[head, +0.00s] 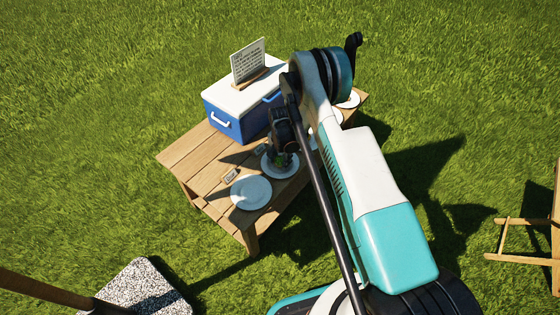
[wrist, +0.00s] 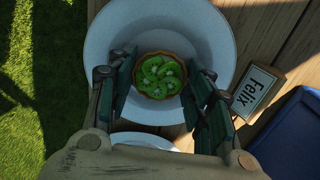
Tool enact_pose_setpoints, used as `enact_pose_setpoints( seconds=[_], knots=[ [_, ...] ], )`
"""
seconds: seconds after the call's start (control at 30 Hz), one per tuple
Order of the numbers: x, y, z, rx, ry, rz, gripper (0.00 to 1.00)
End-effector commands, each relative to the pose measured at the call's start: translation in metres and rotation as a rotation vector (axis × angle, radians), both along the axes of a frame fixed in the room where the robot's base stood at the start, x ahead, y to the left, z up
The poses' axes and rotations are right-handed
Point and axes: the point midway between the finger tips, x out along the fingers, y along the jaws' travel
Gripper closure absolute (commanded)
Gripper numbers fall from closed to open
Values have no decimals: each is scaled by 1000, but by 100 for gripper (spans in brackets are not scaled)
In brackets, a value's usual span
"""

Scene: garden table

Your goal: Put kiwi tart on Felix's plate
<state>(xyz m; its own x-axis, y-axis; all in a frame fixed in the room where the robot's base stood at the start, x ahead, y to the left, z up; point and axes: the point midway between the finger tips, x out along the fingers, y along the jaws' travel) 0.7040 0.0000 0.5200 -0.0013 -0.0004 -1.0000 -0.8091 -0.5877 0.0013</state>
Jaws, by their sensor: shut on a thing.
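The kiwi tart (wrist: 158,72), a round brown crust topped with green slices, is between the fingers of my gripper (wrist: 161,82) in the wrist view. My gripper is shut on it. Felix's plate (wrist: 104,38), white and round, is directly beneath the tart. I cannot tell whether the tart touches it. The name card "Felix" (wrist: 257,91) lies right of this plate. In the head view my gripper (head: 281,159) is over the plate (head: 267,170), and the tart cannot be made out clearly there.
A blue cooler (head: 228,118) with a white lid and a sign (head: 248,62) stands on the wooden table (head: 185,158). Another white plate (head: 251,192) sits at the near end, with a name card (head: 231,176) beside it. A further plate (head: 350,100) is at the far end.

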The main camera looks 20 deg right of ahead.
Motion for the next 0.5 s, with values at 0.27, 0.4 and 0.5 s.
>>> enact_pose_setpoints(
  seconds=[0.27, 0.4, 0.5],
  knots=[
    [0, 0, -1, 0, 0, 0, 76],
    [0, 0, -1, 0, 0, 0, 33],
    [0, 0, -1, 0, 0, 0, 33]
  ],
)
